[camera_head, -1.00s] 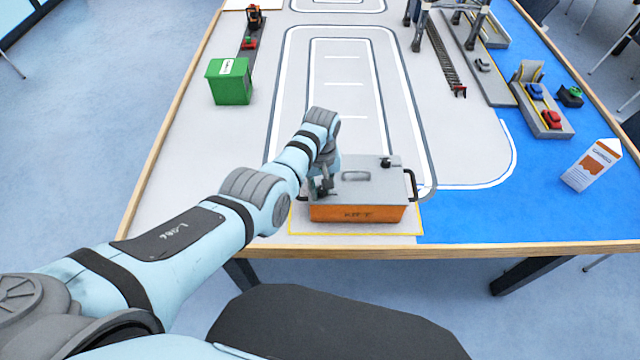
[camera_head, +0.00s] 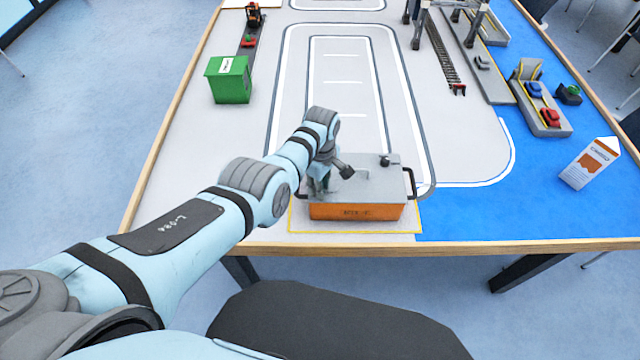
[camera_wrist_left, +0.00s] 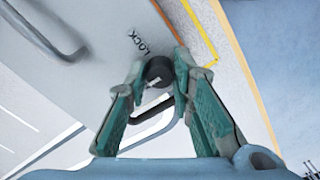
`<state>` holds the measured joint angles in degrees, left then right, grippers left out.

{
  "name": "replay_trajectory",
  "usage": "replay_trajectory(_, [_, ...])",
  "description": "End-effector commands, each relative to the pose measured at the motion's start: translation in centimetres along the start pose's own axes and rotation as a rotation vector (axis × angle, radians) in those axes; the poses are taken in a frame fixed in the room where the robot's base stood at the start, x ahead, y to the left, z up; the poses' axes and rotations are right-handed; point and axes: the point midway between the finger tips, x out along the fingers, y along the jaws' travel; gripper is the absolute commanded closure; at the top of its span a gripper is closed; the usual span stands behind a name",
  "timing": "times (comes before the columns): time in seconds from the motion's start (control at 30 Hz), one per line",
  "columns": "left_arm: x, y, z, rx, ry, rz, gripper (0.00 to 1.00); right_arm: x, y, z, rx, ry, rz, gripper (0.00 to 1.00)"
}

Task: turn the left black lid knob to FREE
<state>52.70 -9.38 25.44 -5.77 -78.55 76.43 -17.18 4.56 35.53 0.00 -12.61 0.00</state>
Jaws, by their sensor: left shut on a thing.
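The orange box (camera_head: 357,212) with a grey lid (camera_head: 378,186) stands at the table's near edge. My left gripper (camera_head: 322,184) is over the lid's left end, pointing down, and hides the left knob in the head view. In the left wrist view the round black left knob (camera_wrist_left: 158,70) sits between the fingertips of my left gripper (camera_wrist_left: 160,76), which is shut on it. A pale mark shows on the knob, partly covered by the fingers. The word LOCK is printed on the lid beside it; I see no FREE label. My right gripper is not in view.
A second black knob (camera_head: 390,159) is at the lid's far right. A black side handle (camera_head: 413,184) sticks out on the right. A green box (camera_head: 229,80) stands at the back left, a carton (camera_head: 592,164) at the right. The table around the orange box is clear.

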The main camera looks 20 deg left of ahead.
Motion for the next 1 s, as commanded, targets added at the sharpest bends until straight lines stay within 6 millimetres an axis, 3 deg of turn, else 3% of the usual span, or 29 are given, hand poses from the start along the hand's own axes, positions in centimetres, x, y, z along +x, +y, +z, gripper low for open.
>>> replay_trajectory(0.53, [-0.03, 0.01, -0.05, -0.026, 0.001, 0.000, 1.00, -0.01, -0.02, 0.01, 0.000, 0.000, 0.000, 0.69])
replay_trajectory(0.57, [-0.03, 0.01, -0.05, -0.026, 0.001, 0.000, 0.74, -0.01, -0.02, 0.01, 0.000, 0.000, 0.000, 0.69])
replay_trajectory(0.67, [-0.02, 0.01, -0.05, -0.025, 0.001, 0.000, 0.58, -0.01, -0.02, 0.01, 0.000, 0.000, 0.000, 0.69])
replay_trajectory(1.0, [-0.20, 0.04, 0.00, -0.024, 0.000, 0.000, 0.58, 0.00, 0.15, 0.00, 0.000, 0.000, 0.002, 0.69])
